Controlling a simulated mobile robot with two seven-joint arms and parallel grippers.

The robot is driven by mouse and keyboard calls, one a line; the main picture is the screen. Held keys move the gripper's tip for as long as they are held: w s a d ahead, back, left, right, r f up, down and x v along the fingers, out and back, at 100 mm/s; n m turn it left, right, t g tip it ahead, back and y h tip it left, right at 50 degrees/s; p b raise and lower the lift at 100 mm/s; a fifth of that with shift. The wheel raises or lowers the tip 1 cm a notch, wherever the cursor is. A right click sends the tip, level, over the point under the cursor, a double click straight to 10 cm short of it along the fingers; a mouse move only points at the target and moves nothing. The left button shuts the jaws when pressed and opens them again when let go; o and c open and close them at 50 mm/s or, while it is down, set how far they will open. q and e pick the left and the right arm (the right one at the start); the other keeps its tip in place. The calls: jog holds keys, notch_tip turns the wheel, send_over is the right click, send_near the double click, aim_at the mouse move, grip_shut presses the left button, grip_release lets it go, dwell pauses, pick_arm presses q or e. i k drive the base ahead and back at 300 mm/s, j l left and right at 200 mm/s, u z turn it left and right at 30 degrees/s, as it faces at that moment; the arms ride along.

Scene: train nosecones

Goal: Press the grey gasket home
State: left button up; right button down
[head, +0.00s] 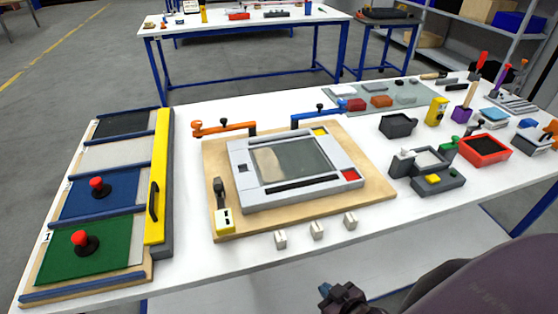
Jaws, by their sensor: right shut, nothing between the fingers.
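A light grey rectangular frame (242,178) lies on a wooden board (380,192) in the middle of the table. A greyish see-through pane (290,158) sits inside it, with dark strips along its edges. I cannot tell which part is the grey gasket, or whether it sits flush. An orange clamp (225,128), a blue clamp (318,118) and a yellow-based black-handled clamp (222,208) stand around the frame. My right gripper (343,296) is shut and empty, in front of the table's near edge and apart from the frame. My left gripper is out of view.
A panel with coloured bays and red knobs (97,185) and a yellow rail (157,180) stands at left. Several small light blocks (317,231) lie near the front edge. Bins, including a red one (484,150), and tools crowd the right side.

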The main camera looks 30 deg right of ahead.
aim_at(276, 138)
jog(key=i+z, duration=0.15)
jog(key=z, duration=0.8)
